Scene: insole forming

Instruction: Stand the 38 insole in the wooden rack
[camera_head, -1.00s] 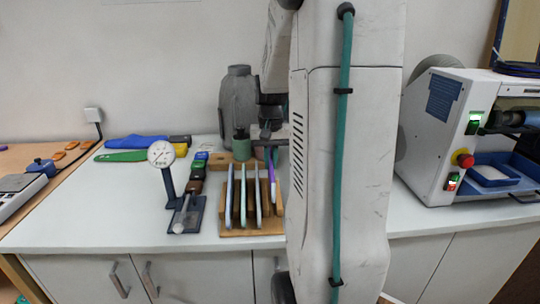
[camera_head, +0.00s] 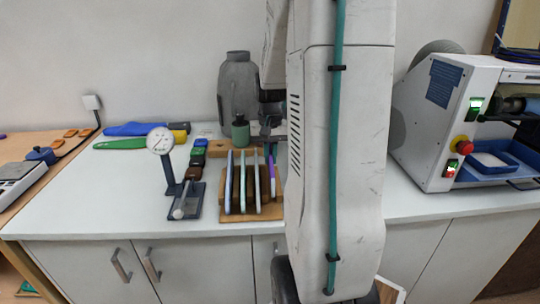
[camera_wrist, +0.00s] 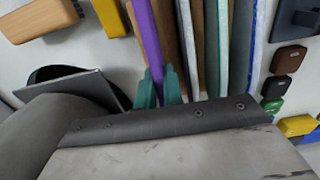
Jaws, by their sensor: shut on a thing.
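The wooden rack (camera_head: 240,217) stands on the white counter, left of my arm. Several pale insoles stand upright in its slots, one of them a blue-edged insole (camera_head: 228,182). A purple insole (camera_head: 271,174) is upright at the rack's right side. In the wrist view my gripper's teal fingers (camera_wrist: 160,90) are shut on the purple insole (camera_wrist: 147,35). No size number is legible, and its lower edge is hidden, so I cannot tell whether it is seated in a slot. My arm hides part of the rack's right side.
A dial gauge (camera_head: 160,141) stands left of the rack, with small coloured blocks (camera_head: 195,172) beside it. A machine (camera_head: 440,125) stands at right. The left counter has free room.

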